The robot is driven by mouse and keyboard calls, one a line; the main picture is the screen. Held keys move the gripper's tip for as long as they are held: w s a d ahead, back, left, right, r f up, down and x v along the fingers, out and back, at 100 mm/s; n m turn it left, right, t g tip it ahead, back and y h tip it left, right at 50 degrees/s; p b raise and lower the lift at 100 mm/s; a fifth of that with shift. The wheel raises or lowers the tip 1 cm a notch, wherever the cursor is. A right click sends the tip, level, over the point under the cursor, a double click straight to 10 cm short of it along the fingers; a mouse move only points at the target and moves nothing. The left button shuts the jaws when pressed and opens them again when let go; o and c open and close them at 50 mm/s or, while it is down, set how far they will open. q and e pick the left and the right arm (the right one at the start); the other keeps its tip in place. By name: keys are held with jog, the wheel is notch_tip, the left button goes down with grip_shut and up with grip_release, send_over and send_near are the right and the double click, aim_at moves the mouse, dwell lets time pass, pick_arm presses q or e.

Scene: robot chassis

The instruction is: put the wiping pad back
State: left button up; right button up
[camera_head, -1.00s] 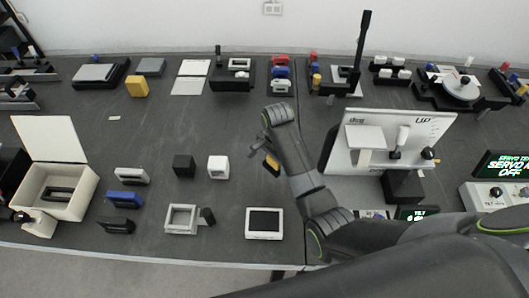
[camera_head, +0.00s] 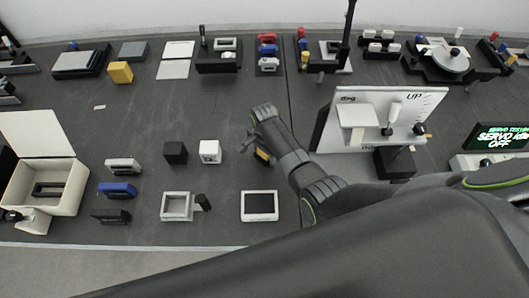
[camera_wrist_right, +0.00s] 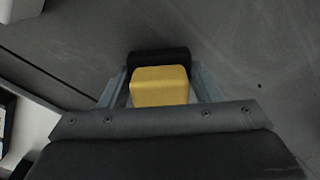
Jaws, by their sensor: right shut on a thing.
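My right gripper (camera_head: 258,150) is shut on a pad with a yellow body and a black part, which I take to be the wiping pad. The pad (camera_wrist_right: 160,85) shows between the two fingers in the right wrist view, with its black part at the far end. In the head view the pad (camera_head: 263,156) is a small yellow and black patch beneath the gripper, mostly hidden by it. It is over the middle of the dark table; I cannot tell whether it touches the surface. My left gripper is not in view.
A white cube (camera_head: 209,151) and a black cube (camera_head: 175,152) stand left of the gripper. A white-framed dark screen (camera_head: 259,206) lies nearer. An upright white panel (camera_head: 385,119) stands to the right. An open white box (camera_head: 70,197) is at far left. A yellow block (camera_head: 120,72) lies farther back.

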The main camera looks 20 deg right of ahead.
jog(key=shift+f, duration=0.35)
jog(key=o, duration=0.9)
jog(key=shift+o, duration=0.2)
jog(key=shift+r, duration=0.1)
jog(key=shift+r, duration=0.55)
notch_tip(320, 180, up, 11)
jog(key=shift+r, duration=0.1)
